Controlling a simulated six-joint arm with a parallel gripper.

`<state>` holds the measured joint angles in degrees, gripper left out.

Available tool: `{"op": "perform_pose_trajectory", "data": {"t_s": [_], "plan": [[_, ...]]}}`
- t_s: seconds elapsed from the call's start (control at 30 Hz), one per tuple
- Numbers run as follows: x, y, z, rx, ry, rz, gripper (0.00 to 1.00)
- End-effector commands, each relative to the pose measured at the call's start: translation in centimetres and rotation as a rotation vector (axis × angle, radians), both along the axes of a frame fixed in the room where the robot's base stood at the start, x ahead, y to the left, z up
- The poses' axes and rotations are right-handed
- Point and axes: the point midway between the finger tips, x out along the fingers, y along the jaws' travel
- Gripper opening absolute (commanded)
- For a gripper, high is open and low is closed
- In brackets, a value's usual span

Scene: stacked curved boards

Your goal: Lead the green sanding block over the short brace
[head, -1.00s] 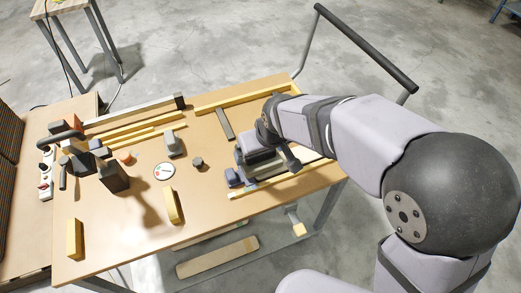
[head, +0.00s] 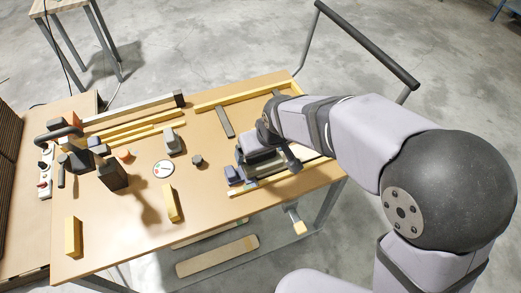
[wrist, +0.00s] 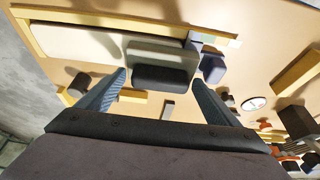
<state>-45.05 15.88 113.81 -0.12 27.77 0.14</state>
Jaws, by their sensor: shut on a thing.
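My gripper (wrist: 160,78) is shut on a block, one finger at each side of it. In the wrist view the block has a dark padded near part (wrist: 162,77) and a pale grey-green part (wrist: 160,56) behind it; I take this to be the green sanding block. It lies at the end of a pale board (wrist: 80,43) edged with yellow strips. In the head view my gripper (head: 270,138) is over the grey stack at the table's right side, and my arm hides part of it. I cannot tell which piece is the short brace.
Small blue blocks (head: 232,175) stand left of the stack. A dark grey bar (head: 224,122) and a round dial (head: 163,169) lie on the table (head: 130,230). A yellow block (head: 172,204) is near the front edge. Long yellow strips and tools crowd the back left; the front middle is mostly clear.

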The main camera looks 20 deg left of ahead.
Motion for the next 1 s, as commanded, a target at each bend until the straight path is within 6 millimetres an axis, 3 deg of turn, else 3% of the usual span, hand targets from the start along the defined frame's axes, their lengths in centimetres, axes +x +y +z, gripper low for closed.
{"op": "perform_pose_trajectory", "data": {"t_s": [0.43, 1.0], "plan": [[2.0, -1.9, 0.2, 0.001, -0.001, -0.002, 0.63], [2.4, -2.3, 0.1, 0.001, 0.000, -0.002, 0.63]]}}
